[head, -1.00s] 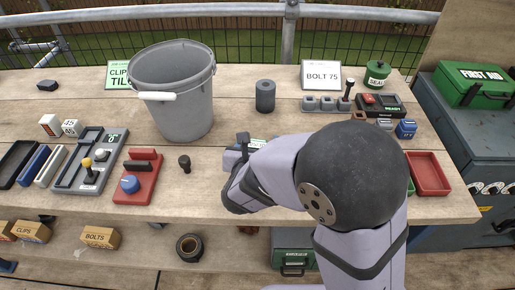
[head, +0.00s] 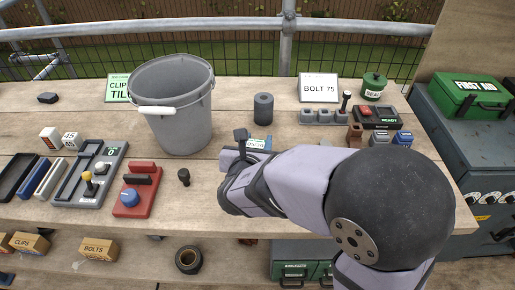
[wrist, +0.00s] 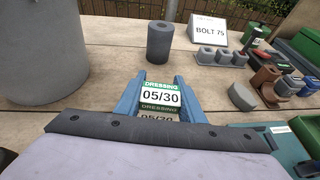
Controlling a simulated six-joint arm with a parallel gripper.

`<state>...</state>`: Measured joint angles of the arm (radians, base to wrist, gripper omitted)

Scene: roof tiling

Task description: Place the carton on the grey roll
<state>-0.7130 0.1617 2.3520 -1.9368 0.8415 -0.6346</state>
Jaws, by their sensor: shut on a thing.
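The carton (wrist: 160,97) is a small white and green box marked DRESSING 05/30. My gripper (wrist: 160,92) is shut on it, with one blue finger on each side. In the head view the carton (head: 257,143) shows only in part beside my gripper (head: 244,147); my arm hides the rest. The grey roll (head: 263,108) is a dark upright cylinder on the bench behind the carton. In the wrist view the roll (wrist: 160,42) stands straight beyond the fingers, apart from the carton, with bare wood between them.
A grey bucket (head: 178,105) stands close to the left of the roll. A BOLT 75 sign (head: 318,88) and a row of grey blocks (head: 322,117) stand to its right. A small black knob-like piece (head: 184,177) is at front left. The roll's top is clear.

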